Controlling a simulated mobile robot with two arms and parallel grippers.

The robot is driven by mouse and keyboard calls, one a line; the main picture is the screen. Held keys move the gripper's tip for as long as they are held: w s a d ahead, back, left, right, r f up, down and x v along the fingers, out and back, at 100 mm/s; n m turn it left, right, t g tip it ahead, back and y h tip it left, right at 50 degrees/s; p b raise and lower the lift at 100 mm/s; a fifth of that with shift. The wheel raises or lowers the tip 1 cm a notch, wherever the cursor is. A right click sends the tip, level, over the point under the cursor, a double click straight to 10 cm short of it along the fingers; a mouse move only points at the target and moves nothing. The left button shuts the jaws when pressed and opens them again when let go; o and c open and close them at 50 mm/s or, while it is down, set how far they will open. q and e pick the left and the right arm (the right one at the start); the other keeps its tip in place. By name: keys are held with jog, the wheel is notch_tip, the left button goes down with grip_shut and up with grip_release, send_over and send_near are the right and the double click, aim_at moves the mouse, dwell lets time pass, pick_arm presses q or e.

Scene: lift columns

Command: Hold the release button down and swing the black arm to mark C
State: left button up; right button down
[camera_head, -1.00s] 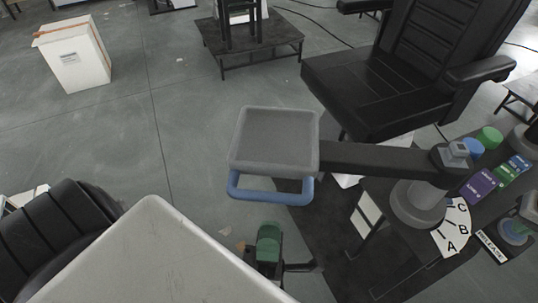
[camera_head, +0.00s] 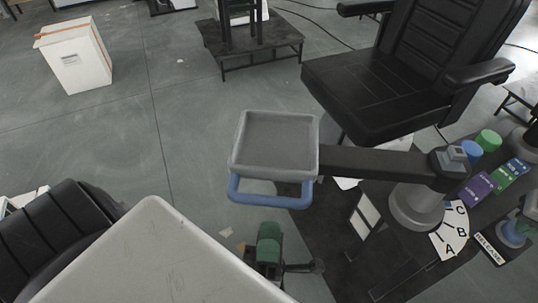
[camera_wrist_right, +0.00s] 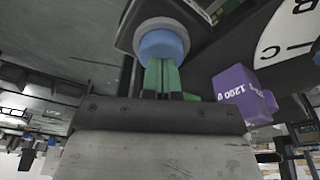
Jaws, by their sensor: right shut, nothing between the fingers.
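The black arm (camera_head: 375,162) reaches left from a grey pivot post (camera_head: 416,206) and carries a grey tray (camera_head: 276,142) with a blue handle (camera_head: 270,200) on its near side. A white dial (camera_head: 451,236) with marks A, B and C lies beside the post. The blue release button (camera_head: 513,233) is at the right, by a RELEASE label. In the right wrist view, my shut right gripper (camera_wrist_right: 163,62) has its green fingertips against the button (camera_wrist_right: 163,44); I cannot tell how far it is pressed. My left gripper (camera_head: 268,238) is just below the handle, apart from it; its jaw opening is unclear.
A black chair (camera_head: 385,90) is behind the arm.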

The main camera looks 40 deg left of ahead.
jog(key=shift+r+p, duration=1.15)
jog(key=shift+r, duration=1.5)
jog(key=shift+r, duration=0.1)
jog(key=shift+r, duration=0.35)
notch_tip(320, 180, up, 10)
jog(key=s+b, duration=0.2)
jog(key=shift+f, duration=0.15)
jog(key=shift+s, duration=0.15)
